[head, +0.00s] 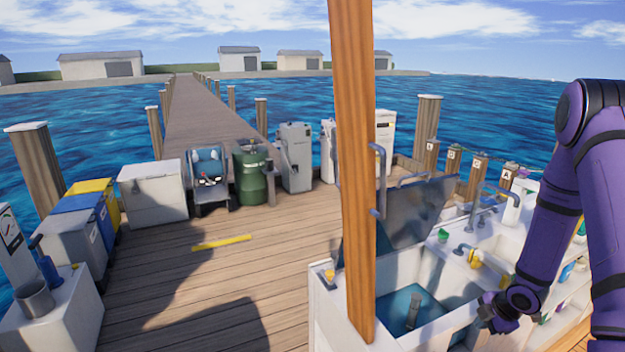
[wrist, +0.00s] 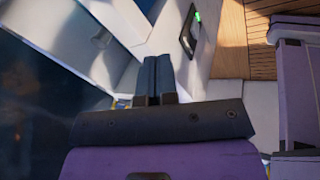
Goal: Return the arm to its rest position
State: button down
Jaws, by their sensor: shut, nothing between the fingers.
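My purple arm (head: 560,220) comes down from the right side of the head view. Its lower end bends left toward the white engine hatch box (head: 333,325). My gripper's fingers are hard to make out in the head view. In the wrist view my gripper (wrist: 157,62) points up the picture, with its two dark fingers side by side, shut and empty. The raised hatch lid (head: 415,215) stands open behind the box opening. A blue-green interior with a grey part (head: 413,310) shows inside the opening.
A wooden post (head: 352,170) rises in front of the hatch and hides part of it. A white counter (head: 500,240) with taps is close to my arm. Bins, a green barrel (head: 252,175) and a white chest (head: 152,193) line the dock. The dock planks at centre left are mostly clear.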

jog(key=a+r+m+h, duration=0.2)
jog(key=r+m, duration=0.1)
jog(key=r, duration=0.7)
jog(key=s+a+r+m+h, duration=0.1)
jog(key=r+m, duration=0.2)
jog(key=r, duration=0.7)
jog(key=a+r+m+h, duration=0.2)
jog(key=r+m, duration=0.1)
jog(key=r, duration=0.7)
jog(key=s+a+r+m+y, duration=0.1)
jog(key=s+a+r+m, duration=0.3)
jog(key=s+a+r, duration=0.3)
jog(key=s+a+r+m+t+y, duration=0.1)
jog(key=s+a+r+m, duration=0.3)
jog(key=s, duration=1.3)
jog(key=a+r+y, duration=0.1)
jog(key=a+r, duration=0.2)
jog(key=r, duration=0.2)
jog(key=shift+s+a+m, duration=0.15)
jog(key=shift+a+m, duration=0.2)
jog(key=shift+m, duration=0.05)
